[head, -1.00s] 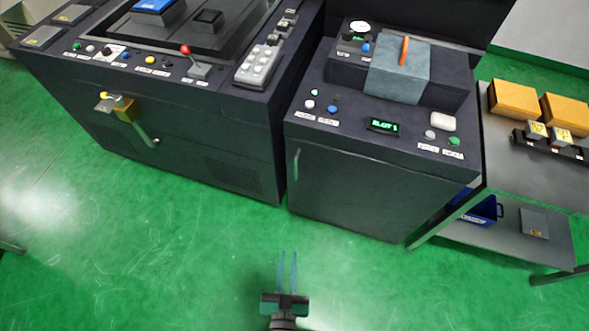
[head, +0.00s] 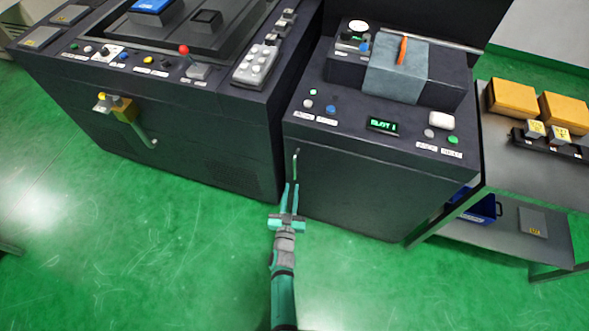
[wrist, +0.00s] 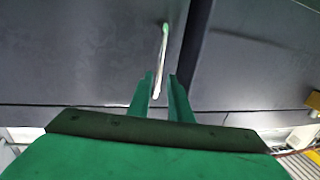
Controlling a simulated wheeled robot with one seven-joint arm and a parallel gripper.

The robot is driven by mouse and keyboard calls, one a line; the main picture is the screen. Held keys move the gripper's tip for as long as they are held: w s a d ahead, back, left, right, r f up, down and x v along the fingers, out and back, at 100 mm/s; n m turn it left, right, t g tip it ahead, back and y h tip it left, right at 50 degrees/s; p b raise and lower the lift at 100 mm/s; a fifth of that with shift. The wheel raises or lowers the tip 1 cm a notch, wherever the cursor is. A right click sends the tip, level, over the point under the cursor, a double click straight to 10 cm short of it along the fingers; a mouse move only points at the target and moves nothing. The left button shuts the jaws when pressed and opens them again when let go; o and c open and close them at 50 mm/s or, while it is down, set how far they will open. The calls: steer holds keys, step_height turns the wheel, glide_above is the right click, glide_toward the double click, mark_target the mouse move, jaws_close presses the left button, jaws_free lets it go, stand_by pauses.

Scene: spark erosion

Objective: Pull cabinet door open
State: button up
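The dark cabinet door (head: 365,190) is shut, on the front of the right-hand machine. Its thin vertical bar handle (head: 295,164) sits near the door's upper left edge. My gripper (head: 291,188) is open, its two fingers pointing at the handle's lower end. In the wrist view the pale handle (wrist: 161,62) runs upright, and its lower end shows between the two green fingers (wrist: 160,92). I cannot tell whether either finger touches the handle. The door surface (wrist: 90,60) fills the left of that view.
A larger dark machine (head: 190,145) stands at the left, with a narrow gap beside the cabinet. A small yellow-capped tap-like fitting (head: 122,108) juts from its front. A grey shelf table (head: 535,180) stands at the right. The green floor (head: 400,290) before the door is clear.

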mark_target(294, 171)
steer(key=w, duration=0.3)
steer(key=w+d, duration=0.1)
steer(key=w, duration=0.6)
steer(key=shift+d, duration=0.15)
jaws_close()
